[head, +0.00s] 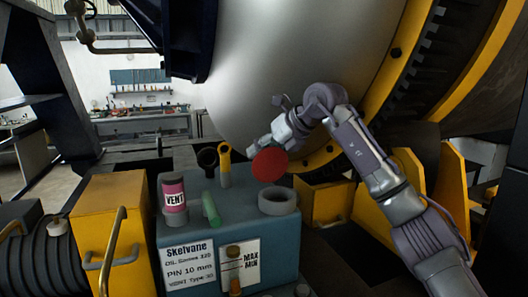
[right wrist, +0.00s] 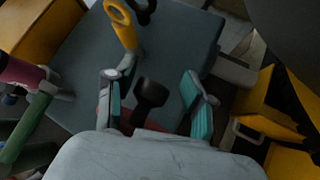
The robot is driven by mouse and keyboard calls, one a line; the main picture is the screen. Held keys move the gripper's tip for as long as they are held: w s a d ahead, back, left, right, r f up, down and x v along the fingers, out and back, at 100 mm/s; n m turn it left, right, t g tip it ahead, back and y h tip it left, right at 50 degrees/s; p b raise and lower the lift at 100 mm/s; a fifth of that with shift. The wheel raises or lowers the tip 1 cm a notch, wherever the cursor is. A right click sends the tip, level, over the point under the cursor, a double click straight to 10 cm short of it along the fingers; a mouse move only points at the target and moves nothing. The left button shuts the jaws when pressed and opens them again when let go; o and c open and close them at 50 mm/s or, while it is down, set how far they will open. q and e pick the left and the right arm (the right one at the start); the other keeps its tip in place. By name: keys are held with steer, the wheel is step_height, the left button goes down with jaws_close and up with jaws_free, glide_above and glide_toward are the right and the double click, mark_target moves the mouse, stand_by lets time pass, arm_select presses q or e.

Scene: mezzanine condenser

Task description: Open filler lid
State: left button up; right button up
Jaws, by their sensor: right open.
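A blue-grey tank (head: 235,230) with a Skelvane label carries a short grey round neck (head: 278,200) on its top right. A red disc (head: 270,165), which looks like the filler lid, stands steeply tilted just above and behind the neck; I cannot tell whether a hinge joins them. My right gripper (head: 258,146) is beside the disc's upper left edge. In the right wrist view my right gripper (right wrist: 155,98) is open, with a black knob (right wrist: 150,93) between its teal-padded fingers; contact is not clear. Little red shows there. My left gripper is not in view.
A pink VENT cylinder (head: 174,195), a green cylinder (head: 211,208), a yellow ring handle (head: 225,165) and a black ring (head: 207,159) stand on the tank's left side. A large grey drum (head: 300,70) rises behind. Yellow blocks (head: 110,215) flank the tank.

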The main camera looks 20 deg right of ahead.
steer(key=shift+s+r, duration=0.3)
steer(key=shift+r, duration=0.1)
steer(key=v, duration=1.1)
steer(key=shift+d, duration=0.2)
steer(key=shift+f, duration=0.1)
